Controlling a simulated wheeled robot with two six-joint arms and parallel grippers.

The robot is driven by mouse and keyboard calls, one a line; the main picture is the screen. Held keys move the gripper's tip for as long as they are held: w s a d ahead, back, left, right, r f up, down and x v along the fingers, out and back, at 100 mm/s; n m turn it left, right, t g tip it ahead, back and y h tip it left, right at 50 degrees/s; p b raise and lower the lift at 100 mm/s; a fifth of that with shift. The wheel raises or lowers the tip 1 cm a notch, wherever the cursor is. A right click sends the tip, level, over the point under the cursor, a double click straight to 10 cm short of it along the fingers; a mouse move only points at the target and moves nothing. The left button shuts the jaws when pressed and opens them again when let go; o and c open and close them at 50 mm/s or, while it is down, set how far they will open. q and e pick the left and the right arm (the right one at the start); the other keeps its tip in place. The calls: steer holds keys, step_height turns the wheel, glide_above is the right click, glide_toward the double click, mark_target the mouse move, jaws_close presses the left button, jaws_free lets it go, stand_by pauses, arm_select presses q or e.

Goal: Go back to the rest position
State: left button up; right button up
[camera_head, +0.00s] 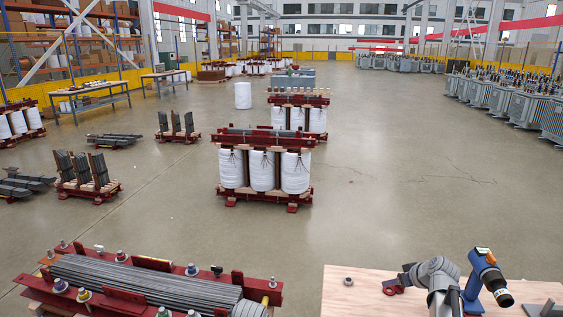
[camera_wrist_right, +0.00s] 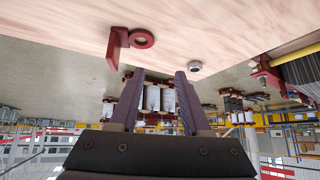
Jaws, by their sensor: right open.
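My right gripper (camera_wrist_right: 160,75) is open in the right wrist view, with its two dark fingers apart and nothing between them. My grey right arm (camera_head: 437,270) shows over the wooden table (camera_head: 345,303) at the lower right of the head view. The wrist view is upside down, with the tabletop (camera_wrist_right: 60,25) along its top. The gripper is apart from a red bracket with a ring (camera_wrist_right: 130,42) and a small metal nut (camera_wrist_right: 195,66). My left gripper is not in view.
The table also holds a blue power tool (camera_head: 482,268) close beside my right arm. The red bracket (camera_head: 393,287) and nut (camera_head: 348,281) lie left of the arm. A red-framed core (camera_head: 145,285) is at front left. Coil assemblies (camera_head: 262,170) stand ahead; the floor right of them is clear.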

steer(key=s+a+r+n+g+p, duration=0.15)
steer(key=s+a, duration=0.25)
steer(key=a, duration=0.7)
steer(key=s+a+g+p, duration=0.3)
steer(key=s+a, duration=0.2)
steer(key=a, duration=0.7)
steer(key=s+a+r+g+h+p, duration=0.2)
steer(key=s+a+g+h+p, duration=0.1)
steer(key=s+a, duration=0.7)
steer(key=s, duration=0.4)
steer(key=shift+a+r+h+p, duration=0.3)
steer(key=shift+a+r+p, duration=0.05)
steer(key=shift+p, duration=0.05)
steer(key=shift+w+d, duration=0.1)
